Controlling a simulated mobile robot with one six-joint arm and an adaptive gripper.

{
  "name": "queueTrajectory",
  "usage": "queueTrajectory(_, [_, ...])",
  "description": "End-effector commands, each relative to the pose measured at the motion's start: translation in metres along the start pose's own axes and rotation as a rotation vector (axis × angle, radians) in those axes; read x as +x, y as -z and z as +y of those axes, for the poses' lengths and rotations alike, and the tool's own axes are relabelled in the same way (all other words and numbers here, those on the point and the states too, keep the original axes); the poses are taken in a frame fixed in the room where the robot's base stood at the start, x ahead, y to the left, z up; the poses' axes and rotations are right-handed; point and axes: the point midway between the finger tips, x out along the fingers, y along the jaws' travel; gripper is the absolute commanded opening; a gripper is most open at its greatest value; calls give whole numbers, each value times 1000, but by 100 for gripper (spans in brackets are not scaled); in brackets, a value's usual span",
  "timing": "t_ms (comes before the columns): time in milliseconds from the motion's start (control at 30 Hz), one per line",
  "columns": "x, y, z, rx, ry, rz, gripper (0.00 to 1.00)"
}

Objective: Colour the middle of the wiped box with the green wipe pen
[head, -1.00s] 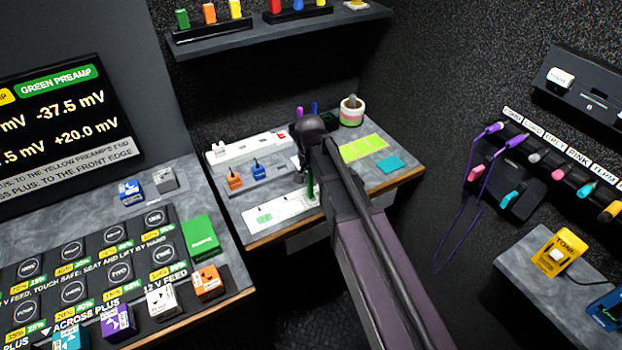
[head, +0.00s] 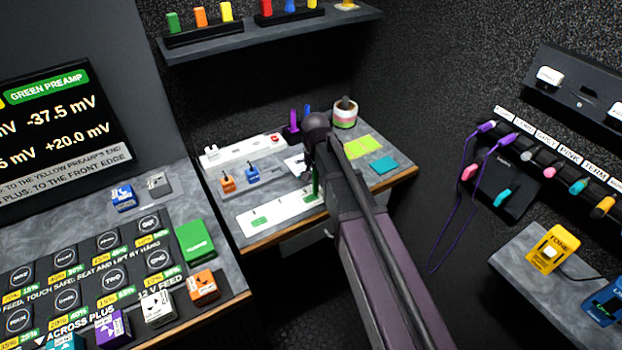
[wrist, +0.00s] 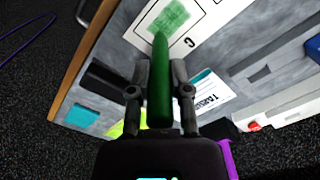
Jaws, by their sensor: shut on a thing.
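My gripper (wrist: 160,78) is shut on the green wipe pen (wrist: 160,95), with a finger on each side of it. The pen points away from the wrist, its tip at the near edge of a green coloured patch (wrist: 170,17) on a white card. Whether the tip touches the card cannot be told. In the head view the pen (head: 315,184) stands nearly upright over the right end of the white card (head: 283,214). A second green patch (head: 259,221) lies towards the card's left end. My arm hides part of the bench behind the gripper (head: 315,160).
Behind the card stand an orange block (head: 228,183), a blue block (head: 252,175) and a white strip (head: 240,150). The bench's wooden front edge is close to the card.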

Motion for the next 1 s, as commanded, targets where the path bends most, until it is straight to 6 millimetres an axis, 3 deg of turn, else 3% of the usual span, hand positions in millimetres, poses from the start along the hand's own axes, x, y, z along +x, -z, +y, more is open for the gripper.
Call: queueTrajectory(1000, [-2, -4, 6, 0, 0, 0, 0])
